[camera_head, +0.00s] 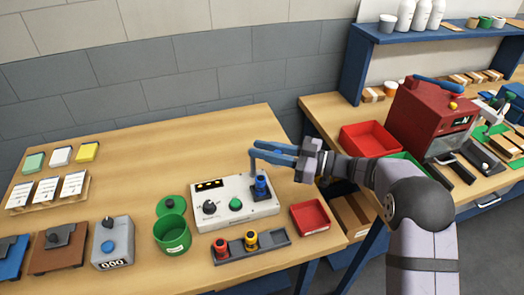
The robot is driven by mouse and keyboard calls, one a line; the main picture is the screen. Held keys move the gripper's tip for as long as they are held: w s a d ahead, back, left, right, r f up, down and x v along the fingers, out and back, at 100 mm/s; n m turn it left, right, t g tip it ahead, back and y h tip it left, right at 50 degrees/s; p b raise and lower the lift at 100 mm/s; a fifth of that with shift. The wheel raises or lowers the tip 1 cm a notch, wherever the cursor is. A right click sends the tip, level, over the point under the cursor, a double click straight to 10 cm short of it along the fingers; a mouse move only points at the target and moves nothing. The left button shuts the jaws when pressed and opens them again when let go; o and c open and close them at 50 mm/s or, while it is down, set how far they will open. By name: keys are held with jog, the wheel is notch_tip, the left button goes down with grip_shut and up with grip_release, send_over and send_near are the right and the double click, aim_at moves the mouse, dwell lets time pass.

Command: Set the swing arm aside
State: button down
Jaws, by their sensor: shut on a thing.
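My gripper (258,150) reaches in from the right, with its blue fingers pointing left above the white box (223,215). A thin blue-grey bent piece (252,165), which I take to be the swing arm, hangs down at the fingertips. The fingers are closed on it, though the parts are small and similar in colour. A blue peg with a dark base (262,186) stands on the box just below. I cannot tell whether the bent piece touches the box or peg. The box also has a black knob and a green button.
A grey tray (272,257) holding red and yellow pegs lies in front of the box. A red tray (310,216) is to its right, and a green pot (172,235) to its left. Open table lies behind the box. A red machine (430,115) stands on the right bench.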

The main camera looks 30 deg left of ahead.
jog(key=shift+w+n+g+h+b, duration=0.2)
jog(key=shift+n+g, duration=0.3)
jog(key=shift+g, duration=0.25)
jog(key=shift+w+n+g+h+b, duration=0.1)
jog(key=shift+w+n+g+h, duration=0.1)
jog(key=shift+n+g, duration=0.45)
jog(key=shift+r+n+g+h, duration=0.15)
jog(key=shift+n+g+h, duration=0.2)
jog(key=shift+g, duration=0.45)
jog(key=c, duration=1.6)
grip_release()
jog(key=shift+o, duration=0.2)
jog(key=shift+w+d+b, duration=0.25)
jog(key=shift+d+b, duration=0.05)
jog(key=shift+b, duration=0.05)
jog(key=b+v, duration=0.2)
jog(key=v, duration=0.4)
jog(key=shift+d, duration=0.3)
